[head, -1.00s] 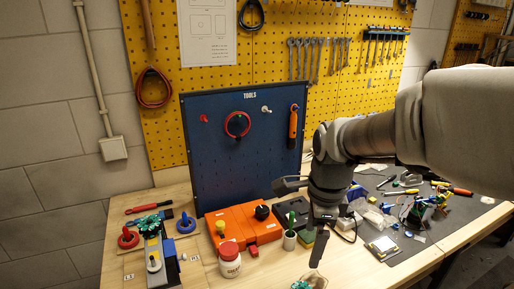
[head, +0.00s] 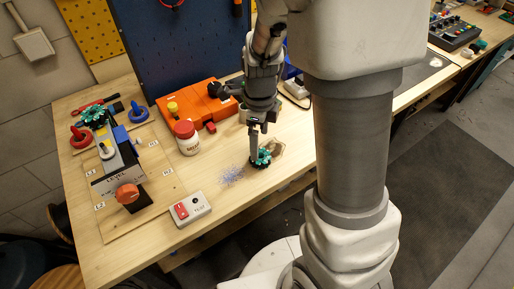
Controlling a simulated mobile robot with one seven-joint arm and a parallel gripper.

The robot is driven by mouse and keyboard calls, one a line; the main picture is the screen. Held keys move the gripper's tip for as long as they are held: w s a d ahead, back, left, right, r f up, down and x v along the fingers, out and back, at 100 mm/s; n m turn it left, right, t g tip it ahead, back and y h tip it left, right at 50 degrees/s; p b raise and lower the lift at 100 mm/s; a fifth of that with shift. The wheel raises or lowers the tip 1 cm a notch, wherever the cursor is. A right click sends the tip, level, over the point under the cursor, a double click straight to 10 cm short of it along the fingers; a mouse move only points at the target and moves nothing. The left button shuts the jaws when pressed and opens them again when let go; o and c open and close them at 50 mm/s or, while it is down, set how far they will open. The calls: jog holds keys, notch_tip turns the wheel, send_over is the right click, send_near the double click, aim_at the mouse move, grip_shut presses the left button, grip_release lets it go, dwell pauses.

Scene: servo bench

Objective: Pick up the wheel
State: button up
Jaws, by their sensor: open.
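A teal-green toothed wheel (head: 264,158) lies on the wooden bench near its front edge. My gripper (head: 257,150) points down right at this wheel, and its jaws are open. One dark finger comes down at the wheel's left side and hides part of it. I cannot tell whether the finger touches the wheel or where the other fingertip is. A second, similar green wheel (head: 95,114) sits on top of the grey fixture (head: 112,160) at the left.
A white bottle (head: 186,138) with a red cap and an orange box (head: 188,101) stand behind the wheel. A switch box (head: 190,209) is at the front left. Bluish specks (head: 232,176) lie left of the wheel. A beige piece (head: 274,146) lies just behind it.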

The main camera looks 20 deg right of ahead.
aim_at(260, 153)
jog(key=shift+s+f+b, duration=0.1)
jog(key=shift+f+b, duration=0.3)
jog(key=shift+f, duration=2.65)
jog(key=c, duration=1.5)
jog(key=shift+o, duration=0.2)
jog(key=shift+r, duration=0.1)
